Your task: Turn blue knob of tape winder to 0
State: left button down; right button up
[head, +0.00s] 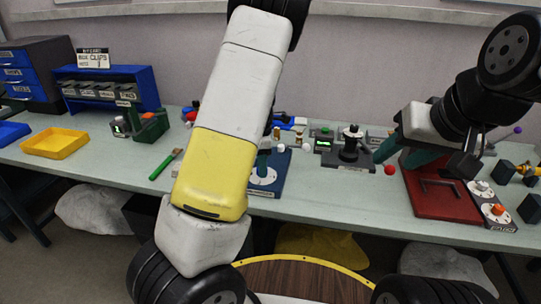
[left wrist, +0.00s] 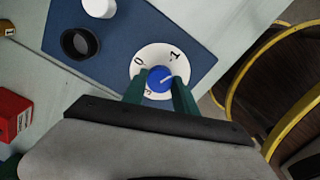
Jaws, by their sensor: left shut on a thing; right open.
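The blue knob (left wrist: 160,79) sits in the middle of a white dial (left wrist: 152,58) on the tape winder's blue base plate (left wrist: 110,60). The dial shows 0 at upper left and 1 at upper right; a lower mark is partly hidden. The knob's pale line points right and slightly up, nearer 1 than 0. My left gripper (left wrist: 160,92) is shut on the knob, one green finger on each side. In the head view the blue plate (head: 279,187) is partly hidden by my left arm. My right gripper (head: 400,156) is open and empty, above the bench near a red board.
A black post (left wrist: 80,43) and a white peg (left wrist: 100,8) stand on the blue plate. The red board (head: 445,206) and a black device (head: 350,150) are to the right. A yellow tray (head: 55,143) is at left. The bench front between plate and red board is clear.

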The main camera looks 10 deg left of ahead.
pick_arm(q)
jog(key=n, duration=0.3)
jog(key=shift+n, duration=0.3)
jog(key=c, duration=1.2)
grip_release()
